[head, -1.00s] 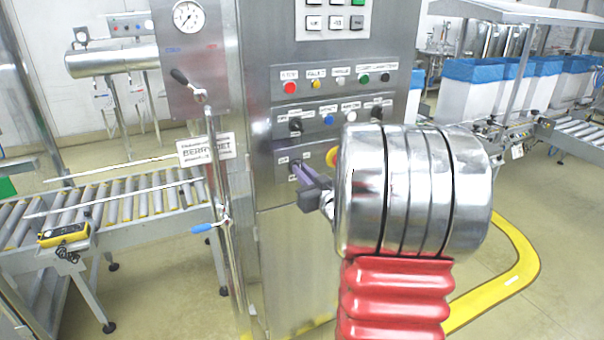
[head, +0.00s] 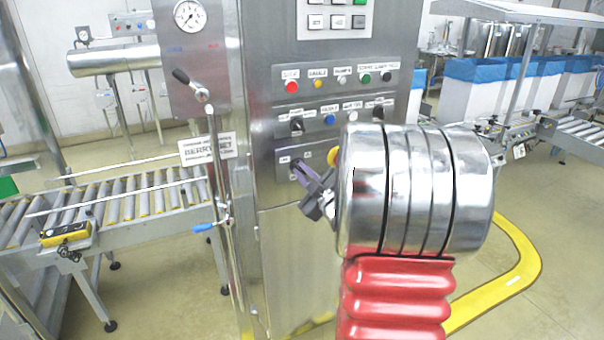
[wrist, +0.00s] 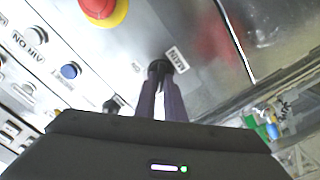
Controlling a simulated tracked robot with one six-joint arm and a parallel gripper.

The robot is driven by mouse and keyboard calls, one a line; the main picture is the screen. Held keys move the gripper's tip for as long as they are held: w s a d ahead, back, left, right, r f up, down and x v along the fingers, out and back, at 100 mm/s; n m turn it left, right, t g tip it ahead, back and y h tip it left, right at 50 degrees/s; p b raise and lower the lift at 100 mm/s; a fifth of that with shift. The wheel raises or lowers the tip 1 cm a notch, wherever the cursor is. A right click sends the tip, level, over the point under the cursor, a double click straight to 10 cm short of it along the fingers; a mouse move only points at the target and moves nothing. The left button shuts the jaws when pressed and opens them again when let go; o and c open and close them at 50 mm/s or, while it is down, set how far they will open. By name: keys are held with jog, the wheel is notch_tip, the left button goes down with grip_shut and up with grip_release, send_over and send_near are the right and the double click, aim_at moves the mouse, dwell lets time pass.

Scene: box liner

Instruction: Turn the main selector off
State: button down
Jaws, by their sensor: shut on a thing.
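The main selector is a small black knob (wrist: 158,66) on the steel panel, beside a label that reads MAIN (wrist: 177,59) in the wrist view. The purple fingers of my gripper (wrist: 159,86) are closed around this knob. In the head view my gripper (head: 301,170) reaches the lower left of the control panel (head: 285,220). There the fingers and my wrist hide the knob, so its pointer position cannot be read.
A red emergency button on a yellow base (wrist: 104,8) is close to my gripper. A blue button (wrist: 70,70) and other selectors (head: 296,125) sit above.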

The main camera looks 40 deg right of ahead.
jog(key=shift+a, duration=0.15)
jog(key=c, duration=1.8)
grip_release()
jog(key=shift+c, duration=0.2)
jog(key=shift+s, duration=0.1)
jog(key=v, duration=1.3)
jog(key=shift+s, duration=0.3)
